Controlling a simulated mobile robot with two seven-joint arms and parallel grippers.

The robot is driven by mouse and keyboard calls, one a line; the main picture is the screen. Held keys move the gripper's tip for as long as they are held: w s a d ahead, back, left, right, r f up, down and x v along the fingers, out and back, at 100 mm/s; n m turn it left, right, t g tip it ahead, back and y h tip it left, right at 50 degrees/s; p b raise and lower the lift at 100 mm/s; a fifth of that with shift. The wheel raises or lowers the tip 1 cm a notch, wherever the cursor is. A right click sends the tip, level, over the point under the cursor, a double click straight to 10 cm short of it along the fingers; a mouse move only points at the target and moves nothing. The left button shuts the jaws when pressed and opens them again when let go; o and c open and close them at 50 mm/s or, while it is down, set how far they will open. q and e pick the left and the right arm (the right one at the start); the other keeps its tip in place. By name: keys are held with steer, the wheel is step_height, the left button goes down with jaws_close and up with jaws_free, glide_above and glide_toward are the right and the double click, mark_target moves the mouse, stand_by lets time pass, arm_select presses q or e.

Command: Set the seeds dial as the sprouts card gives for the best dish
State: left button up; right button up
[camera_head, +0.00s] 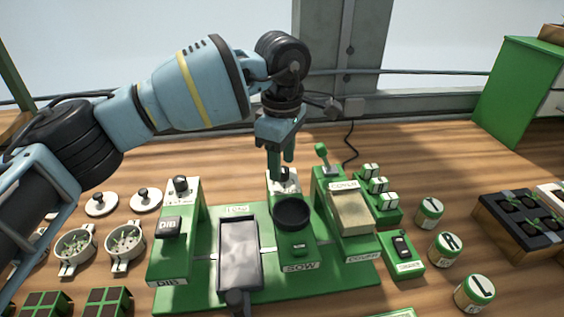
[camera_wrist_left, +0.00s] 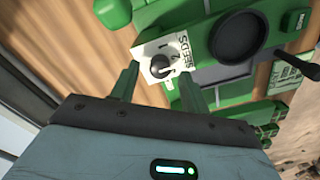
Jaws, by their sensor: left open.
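The seeds dial (camera_wrist_left: 160,68) is a dark round knob on a white plate marked SEEDS, with 1 and 2 readable; its pointer setting is unclear. It stands at the back of the sow station (camera_head: 292,240). My left gripper (camera_head: 281,165) points down over this plate, open. In the left wrist view its two fingers (camera_wrist_left: 158,88) are either side of the dial's near edge; I cannot tell whether they touch it. Two white dishes with green sprouts, one (camera_head: 75,249) and another (camera_head: 125,246), stand at the left. I cannot identify a readable sprouts card. My right gripper is out of view.
The dib station (camera_head: 172,245) and cover station (camera_head: 345,215) flank the sow station. A grey tray (camera_head: 239,255) lies between dib and sow. Lids (camera_head: 101,204) lie behind the dishes. Several jars (camera_head: 445,249) and a black tray (camera_head: 520,225) stand at right.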

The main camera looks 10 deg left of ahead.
arm_select(q)
steer(key=shift+f, duration=0.65)
steer(key=c, duration=1)
steer(key=shift+r, duration=0.1)
